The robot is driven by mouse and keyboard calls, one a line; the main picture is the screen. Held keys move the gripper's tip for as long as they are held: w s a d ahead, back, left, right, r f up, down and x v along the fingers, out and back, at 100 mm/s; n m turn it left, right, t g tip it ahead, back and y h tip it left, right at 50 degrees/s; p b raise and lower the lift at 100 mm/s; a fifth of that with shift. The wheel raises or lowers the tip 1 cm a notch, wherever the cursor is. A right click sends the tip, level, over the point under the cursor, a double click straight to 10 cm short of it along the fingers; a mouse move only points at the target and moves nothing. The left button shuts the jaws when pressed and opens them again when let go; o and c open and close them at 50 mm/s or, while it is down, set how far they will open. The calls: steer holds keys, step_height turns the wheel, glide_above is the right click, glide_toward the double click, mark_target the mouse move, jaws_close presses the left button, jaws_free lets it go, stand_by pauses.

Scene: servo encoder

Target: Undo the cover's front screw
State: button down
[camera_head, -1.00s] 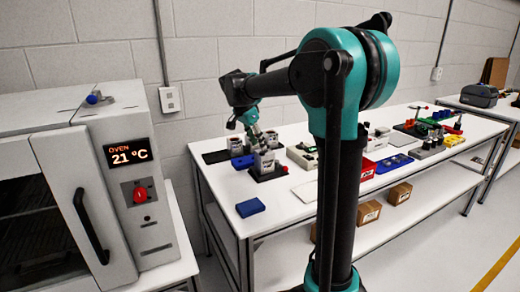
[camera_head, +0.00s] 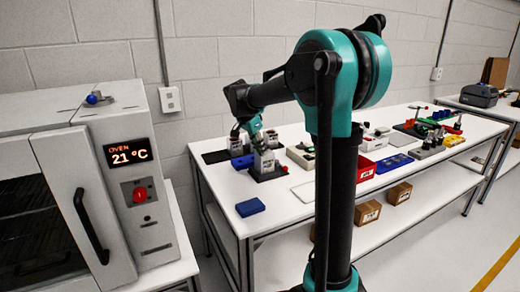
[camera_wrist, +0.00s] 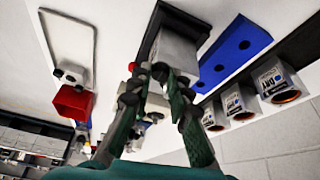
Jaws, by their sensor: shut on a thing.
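The grey servo unit (camera_head: 264,161) stands on a black base (camera_head: 268,174) near the left end of the white bench. It also shows in the wrist view (camera_wrist: 174,48), on its dark base. My gripper (camera_head: 256,144) is at the top of this unit in the head view. In the wrist view the fingertips of my gripper (camera_wrist: 173,76) are close together against the unit's near end. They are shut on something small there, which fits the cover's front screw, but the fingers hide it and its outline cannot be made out.
A blue block (camera_head: 250,207) lies near the front edge. The oven (camera_head: 130,185) is left of the bench.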

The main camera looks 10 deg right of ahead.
steer(key=shift+n, duration=0.4)
steer(key=n, duration=0.2)
steer(key=n+t+y, duration=0.1)
steer(key=n, duration=0.1)
steer(key=shift+s+d, duration=0.15)
steer(key=shift+s, duration=0.05)
steer(key=n+y, duration=0.1)
steer(key=n, duration=0.2)
steer(key=n+t+y, duration=0.1)
steer(key=n, duration=0.2)
steer(key=d+n+y, duration=0.1)
steer(key=n, duration=0.1)
steer(key=shift+n, duration=0.4)
steer(key=shift+n+y, duration=0.9)
steer(key=shift+n, duration=1)
steer(key=c, duration=1.4)
jaws_free()
